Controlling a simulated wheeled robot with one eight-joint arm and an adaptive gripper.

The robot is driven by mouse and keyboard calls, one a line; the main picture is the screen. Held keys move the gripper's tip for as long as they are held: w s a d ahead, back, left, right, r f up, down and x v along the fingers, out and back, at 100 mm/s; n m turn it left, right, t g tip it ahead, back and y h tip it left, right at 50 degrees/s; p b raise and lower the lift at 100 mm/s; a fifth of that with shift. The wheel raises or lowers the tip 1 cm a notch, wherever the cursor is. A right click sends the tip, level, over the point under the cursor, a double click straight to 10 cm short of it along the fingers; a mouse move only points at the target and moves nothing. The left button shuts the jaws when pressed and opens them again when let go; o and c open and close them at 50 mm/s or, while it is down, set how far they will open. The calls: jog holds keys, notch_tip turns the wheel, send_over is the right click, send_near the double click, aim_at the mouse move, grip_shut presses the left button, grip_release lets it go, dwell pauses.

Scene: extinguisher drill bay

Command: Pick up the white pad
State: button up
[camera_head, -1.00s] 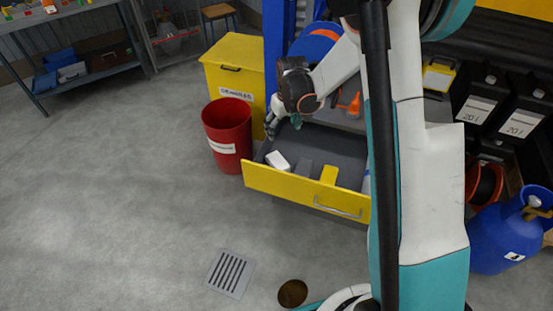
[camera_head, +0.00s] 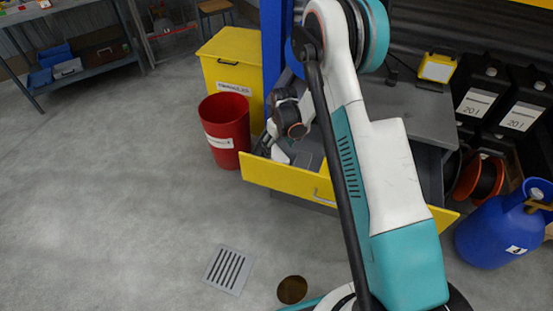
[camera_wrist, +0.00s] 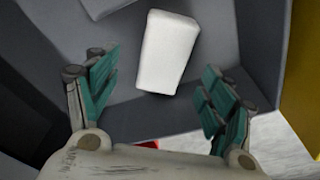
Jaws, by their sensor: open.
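The white pad (camera_wrist: 166,52) lies in the open yellow drawer (camera_head: 262,172), seen at the top middle of the wrist view. It is a small rounded block on the drawer's grey floor. In the head view a small white part of the pad (camera_head: 279,155) shows by my gripper. My gripper (camera_wrist: 158,82) is open and empty, with its teal fingers to the left and right of the pad's near end. I cannot tell its height above the pad. My arm hides much of the drawer in the head view.
A red bin (camera_head: 226,125) stands close to the drawer's left end, with a yellow box (camera_head: 235,65) behind it. A blue gas cylinder (camera_head: 492,235) stands at the right. The floor in front is clear, with a grate (camera_head: 229,270).

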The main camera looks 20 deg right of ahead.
aim_at(276, 154)
jog(key=shift+w+a+f+b, duration=0.15)
jog(key=shift+f+b, duration=0.6)
jog(key=shift+f, duration=0.65)
jog(key=shift+a+f+b, duration=0.15)
jog(key=shift+f+b, duration=0.55)
jog(key=shift+f, duration=0.65)
jog(key=shift+r, duration=0.1)
jog(key=shift+c, duration=0.2)
jog(key=c, duration=1.2)
jog(key=shift+r, duration=0.1)
notch_tip(276, 154, up, 20)
jog(key=p, duration=0.7)
